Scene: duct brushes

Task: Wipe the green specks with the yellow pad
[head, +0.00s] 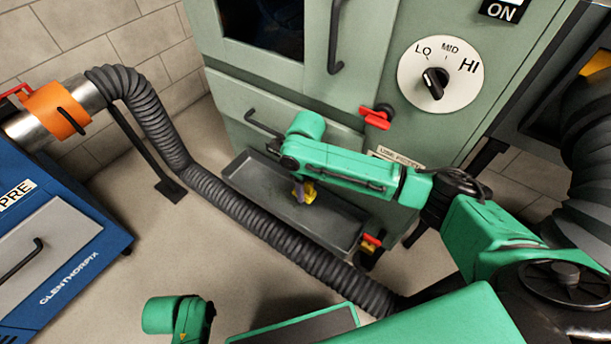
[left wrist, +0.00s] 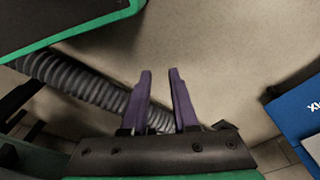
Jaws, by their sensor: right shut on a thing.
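The yellow pad (head: 309,195) shows as a small patch low over the dark grey tray (head: 340,219) at the foot of the green cabinet. My right gripper (head: 299,194), with a purple finger showing, is shut on the pad. I cannot tell whether the pad touches the tray floor. No green specks can be made out; my right arm covers part of the tray. In the left wrist view, my left gripper (left wrist: 161,72) has its two purple fingers apart, with nothing between them, above the bare floor.
A ribbed black hose (head: 240,212) runs across the floor in front of the tray. The green cabinet (head: 365,75) has a dial, handles and red valve levers (head: 376,118). A blue machine (head: 55,225) stands at the left.

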